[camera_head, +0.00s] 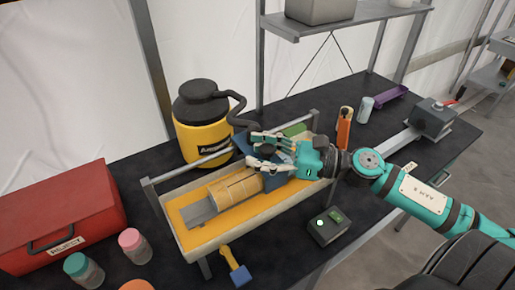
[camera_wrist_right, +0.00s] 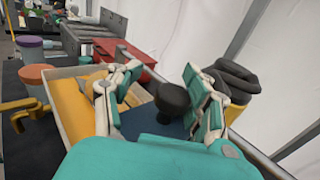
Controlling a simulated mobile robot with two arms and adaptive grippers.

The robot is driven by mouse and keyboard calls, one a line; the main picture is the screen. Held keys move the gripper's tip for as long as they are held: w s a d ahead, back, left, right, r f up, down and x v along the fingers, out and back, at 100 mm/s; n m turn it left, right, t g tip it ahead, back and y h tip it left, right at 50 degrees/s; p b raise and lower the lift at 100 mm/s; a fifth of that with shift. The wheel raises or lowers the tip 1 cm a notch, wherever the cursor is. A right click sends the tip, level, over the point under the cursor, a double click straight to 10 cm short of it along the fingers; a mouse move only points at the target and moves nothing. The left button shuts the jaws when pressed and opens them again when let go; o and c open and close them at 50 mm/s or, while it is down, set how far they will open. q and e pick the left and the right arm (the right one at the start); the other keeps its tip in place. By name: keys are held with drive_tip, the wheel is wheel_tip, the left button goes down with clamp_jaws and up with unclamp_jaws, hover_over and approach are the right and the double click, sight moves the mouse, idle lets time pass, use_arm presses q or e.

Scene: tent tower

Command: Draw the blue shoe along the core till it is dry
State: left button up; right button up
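The blue shoe (camera_head: 242,143) sits over the far right part of the tan core (camera_head: 234,188), partly hidden by my right gripper (camera_head: 258,150). In the right wrist view the shoe shows as a blue plate (camera_wrist_right: 148,121) with a black round knob (camera_wrist_right: 174,97) on top. The fingers of my right gripper (camera_wrist_right: 162,78) stand apart on either side of the knob, with a visible gap on the left. The core lies in a pale tray (camera_head: 198,247) with an orange bed. My left gripper is out of view.
A yellow-black vacuum (camera_head: 203,128) with a hose stands behind the tray. A red reject box (camera_head: 62,217) and lidded jars (camera_head: 134,245) are at left. A small dark control box (camera_head: 328,226) is in front. Metal rails run along the tray.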

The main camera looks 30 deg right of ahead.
drive_tip(key=shift+o, duration=0.6)
drive_tip(key=shift+s+a+f, duration=0.1)
drive_tip(key=shift+s, duration=0.05)
drive_tip(key=shift+d, duration=0.25)
drive_tip(key=shift+s+d, duration=0.35)
drive_tip(key=shift+d, duration=0.1)
drive_tip(key=v, duration=0.9)
drive_tip(key=shift+s, duration=0.3)
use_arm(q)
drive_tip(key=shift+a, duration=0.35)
use_arm(e)
drive_tip(key=shift+s+d, duration=0.3)
drive_tip(key=shift+d, duration=0.25)
